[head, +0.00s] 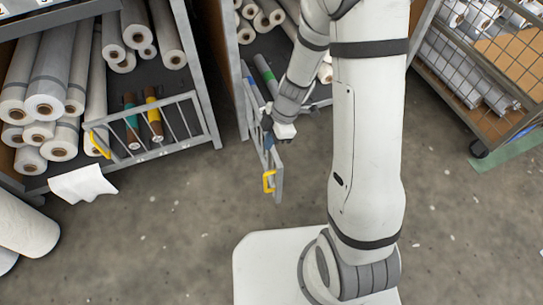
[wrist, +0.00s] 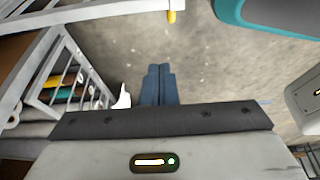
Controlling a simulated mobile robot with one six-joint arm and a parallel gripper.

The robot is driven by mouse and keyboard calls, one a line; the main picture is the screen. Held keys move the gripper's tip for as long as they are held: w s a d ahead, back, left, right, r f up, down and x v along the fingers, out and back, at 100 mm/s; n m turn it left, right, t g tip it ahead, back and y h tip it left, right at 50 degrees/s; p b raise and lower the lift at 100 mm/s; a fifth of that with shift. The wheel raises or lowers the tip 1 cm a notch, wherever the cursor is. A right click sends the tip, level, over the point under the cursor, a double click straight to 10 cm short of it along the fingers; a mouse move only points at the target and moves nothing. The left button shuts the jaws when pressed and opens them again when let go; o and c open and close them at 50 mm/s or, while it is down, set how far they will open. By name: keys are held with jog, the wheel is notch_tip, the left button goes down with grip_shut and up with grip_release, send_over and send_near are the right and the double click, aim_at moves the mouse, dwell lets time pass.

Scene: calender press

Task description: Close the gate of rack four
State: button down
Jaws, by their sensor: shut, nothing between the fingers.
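The open gate (head: 278,172) in the middle of the head view stands swung out from its rack, with a yellow handle (head: 268,181) at its free end. I cannot read a rack number on it. My gripper (head: 268,126) is beside this gate, near its upper part; I cannot tell whether they touch. In the wrist view, my shut blue fingers (wrist: 158,85) hold nothing. A pale gate bar (wrist: 90,13) with a yellow handle (wrist: 171,16) crosses the top there, apart from the fingertips.
The left rack's gate (head: 208,127) lies across its front, with rolls behind it and a yellow handle (head: 97,145). A white sheet (head: 82,184) hangs below it. A mesh-sided rack (head: 470,62) stands at right. The floor (head: 170,230) in front is clear.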

jog(key=w+b+x, duration=0.1)
jog(key=b+x, duration=0.2)
jog(key=x, duration=0.7)
jog(key=d, duration=0.4)
jog(key=shift+r+p, duration=0.15)
jog(key=shift+p, duration=0.2)
jog(key=shift+d, duration=0.1)
